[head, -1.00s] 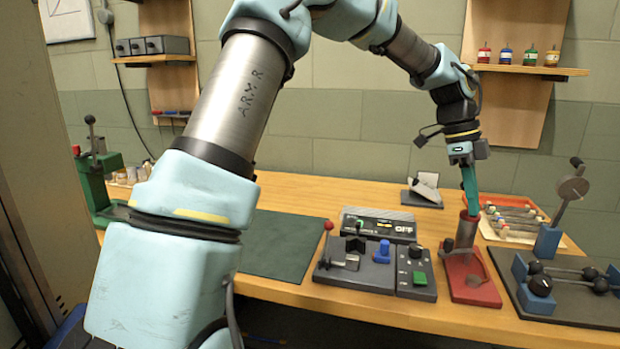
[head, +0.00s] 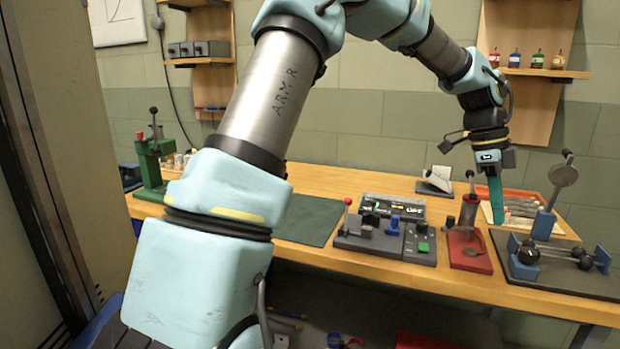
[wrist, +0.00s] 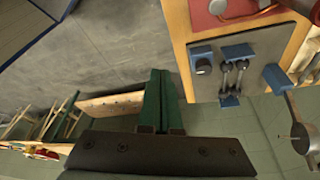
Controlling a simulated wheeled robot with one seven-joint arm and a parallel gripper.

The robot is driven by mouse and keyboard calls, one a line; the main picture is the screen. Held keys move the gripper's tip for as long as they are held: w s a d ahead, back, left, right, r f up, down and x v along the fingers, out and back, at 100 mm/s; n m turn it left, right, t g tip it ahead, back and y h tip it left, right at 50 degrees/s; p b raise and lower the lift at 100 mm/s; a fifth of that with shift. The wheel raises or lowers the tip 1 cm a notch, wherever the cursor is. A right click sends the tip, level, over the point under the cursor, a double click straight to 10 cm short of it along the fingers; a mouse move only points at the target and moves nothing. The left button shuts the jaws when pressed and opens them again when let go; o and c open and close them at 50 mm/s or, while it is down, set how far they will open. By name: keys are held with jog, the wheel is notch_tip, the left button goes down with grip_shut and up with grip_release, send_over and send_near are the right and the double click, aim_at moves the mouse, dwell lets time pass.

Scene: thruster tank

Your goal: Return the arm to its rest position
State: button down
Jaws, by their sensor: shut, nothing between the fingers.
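My arm reaches from the lower left across the head view to my gripper (head: 497,222), which hangs over the right part of the workbench. Its green fingers are together with nothing between them. They point down, beside the red-based fixture and in front of the tray at the back right. In the wrist view my gripper's green fingers (wrist: 160,98) are also closed together, with floor and the bench edge behind them.
A red fixture with a dark cylinder (head: 470,248), a control box (head: 385,240) with a red-knobbed lever, and a blue-blocked fixture (head: 550,265) stand along the workbench (head: 340,182). A green press (head: 152,165) stands at the left. A green mat (head: 312,222) lies bare.

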jog(key=w+a+f+n+t+y, duration=0.1)
jog(key=w+a+f+n, duration=0.15)
jog(key=a+n, duration=0.75)
jog(key=w+a+f+n+t+y, duration=0.15)
jog(key=a+f+n, duration=0.25)
jog(key=a, duration=1.2)
jog(key=s+a+f+n+t, duration=0.1)
jog(key=s+a+n, duration=0.2)
jog(key=a+n, duration=0.2)
jog(key=s+a+f+n, duration=0.1)
jog(key=s+a+n, duration=0.1)
jog(key=a+n, duration=0.4)
jog(key=a, duration=0.5)
jog(key=shift+s+a+n+t, duration=0.3)
jog(key=shift+s+a+t, duration=0.05)
jog(key=shift+s, duration=0.05)
